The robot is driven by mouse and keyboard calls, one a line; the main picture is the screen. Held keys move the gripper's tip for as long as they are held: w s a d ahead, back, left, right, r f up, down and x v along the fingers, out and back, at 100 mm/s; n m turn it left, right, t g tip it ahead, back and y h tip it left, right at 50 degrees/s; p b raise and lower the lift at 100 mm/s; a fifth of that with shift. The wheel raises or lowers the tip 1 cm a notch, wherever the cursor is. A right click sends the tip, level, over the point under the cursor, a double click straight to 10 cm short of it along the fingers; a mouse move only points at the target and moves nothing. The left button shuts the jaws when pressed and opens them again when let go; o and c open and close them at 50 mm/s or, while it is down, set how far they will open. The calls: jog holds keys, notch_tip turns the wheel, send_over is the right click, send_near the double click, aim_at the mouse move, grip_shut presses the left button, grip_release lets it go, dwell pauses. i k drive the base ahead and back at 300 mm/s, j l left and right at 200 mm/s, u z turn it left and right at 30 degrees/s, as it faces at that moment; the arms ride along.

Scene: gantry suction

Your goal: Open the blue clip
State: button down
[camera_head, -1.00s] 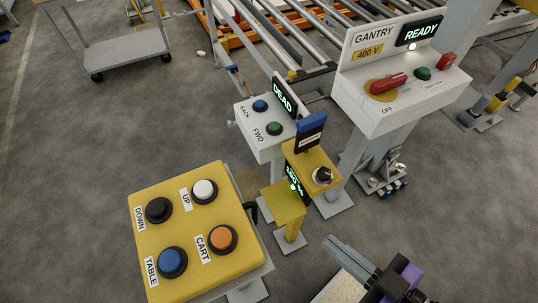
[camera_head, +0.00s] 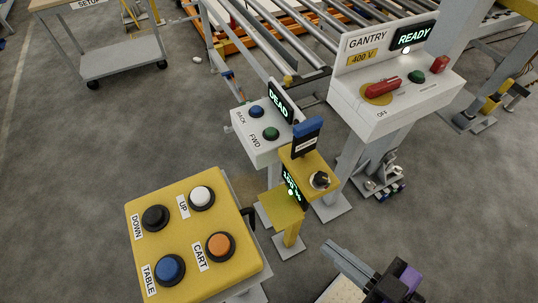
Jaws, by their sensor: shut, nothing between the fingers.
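The blue clip (camera_head: 308,127) sits at the top of a dark label plate on the yellow stand (camera_head: 306,160), right of the picture's middle. Whether its jaws are open or shut is too small to tell. My gripper (camera_head: 332,250) reaches in from the bottom right, with grey fingers and a black and purple body. Its fingers are together and hold nothing. In the picture it lies below the clip and stand, clearly apart from both.
A yellow button box (camera_head: 190,272) stands at the lower left. A white BACK/FWD box (camera_head: 258,145) with a DEAD display stands behind the stand. The GANTRY panel (camera_head: 395,100) reads READY at the right. A grey cart (camera_head: 130,62) is at the upper left.

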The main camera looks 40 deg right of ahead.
aim_at(228, 72)
jog(key=i+j+u, duration=0.2)
jog(key=j+u, duration=0.2)
jog(key=j, duration=0.2)
jog(key=i+j+u, duration=0.35)
jog(key=j, duration=0.25)
jog(key=i+j+u, duration=0.95)
jog(key=i, duration=0.25)
jog(key=i+j+u, duration=0.1)
jog(key=i, duration=0.3)
jog(key=i+z, duration=0.7)
jog(key=z, duration=0.15)
jog(key=i+j+z, duration=0.1)
jog(key=i+z, duration=0.35)
jog(key=i+l+z, duration=0.2)
jog(key=i+z, duration=0.2)
jog(key=i+l+z, duration=0.1)
jog(key=i+z, duration=0.9)
jog(key=z, duration=0.15)
jog(key=i+l+z, duration=0.15)
jog(key=i+z, duration=0.7)
jog(key=i+l+z, duration=0.1)
jog(key=i+l, duration=0.15)
jog(key=i, duration=0.2)
